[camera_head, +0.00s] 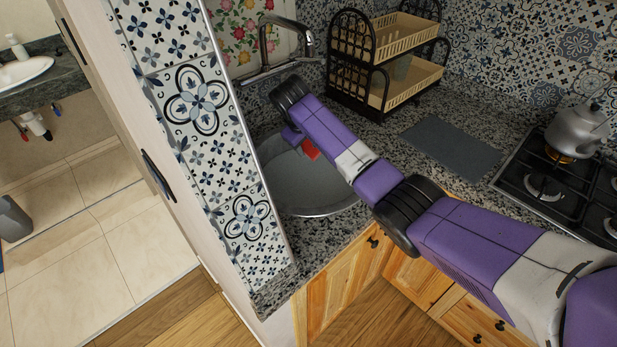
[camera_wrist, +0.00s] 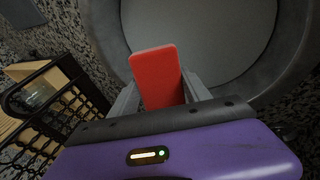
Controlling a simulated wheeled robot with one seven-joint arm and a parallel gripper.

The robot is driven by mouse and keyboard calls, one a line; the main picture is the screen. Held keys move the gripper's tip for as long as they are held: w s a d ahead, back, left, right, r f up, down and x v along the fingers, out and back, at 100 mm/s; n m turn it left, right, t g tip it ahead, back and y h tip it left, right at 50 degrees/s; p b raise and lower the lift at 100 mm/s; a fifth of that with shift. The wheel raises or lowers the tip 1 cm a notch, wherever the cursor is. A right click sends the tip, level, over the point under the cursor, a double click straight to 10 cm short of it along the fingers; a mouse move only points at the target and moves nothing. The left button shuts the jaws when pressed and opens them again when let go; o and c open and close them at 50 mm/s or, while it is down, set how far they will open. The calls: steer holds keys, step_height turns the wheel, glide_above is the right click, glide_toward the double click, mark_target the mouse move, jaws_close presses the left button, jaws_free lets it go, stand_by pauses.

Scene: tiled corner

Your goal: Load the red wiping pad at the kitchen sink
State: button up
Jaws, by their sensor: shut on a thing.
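The red wiping pad (camera_wrist: 158,75) is held between the two fingers of my gripper (camera_wrist: 160,98) in the wrist view. My gripper is shut on it, and the pad sticks out past the fingertips over the sink. In the head view the red pad (camera_head: 310,149) shows as a small patch over the round sink (camera_head: 312,200), partly hidden by my arm. The grey sink basin (camera_wrist: 240,35) lies beyond the pad in the wrist view. Whether the pad touches the basin cannot be told.
The faucet (camera_head: 268,45) stands behind the sink. A two-tier dish rack (camera_head: 375,85) stands to its right, and also shows in the wrist view (camera_wrist: 40,110). A grey mat (camera_head: 450,146) lies on the counter. A kettle (camera_head: 578,130) sits on the stove. A tiled wall end (camera_head: 205,120) borders the sink's left.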

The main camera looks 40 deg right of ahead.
step_height(320, 180, up, 4)
steer(key=p, duration=0.4)
steer(key=shift+r, duration=0.1)
stand_by(1.0)
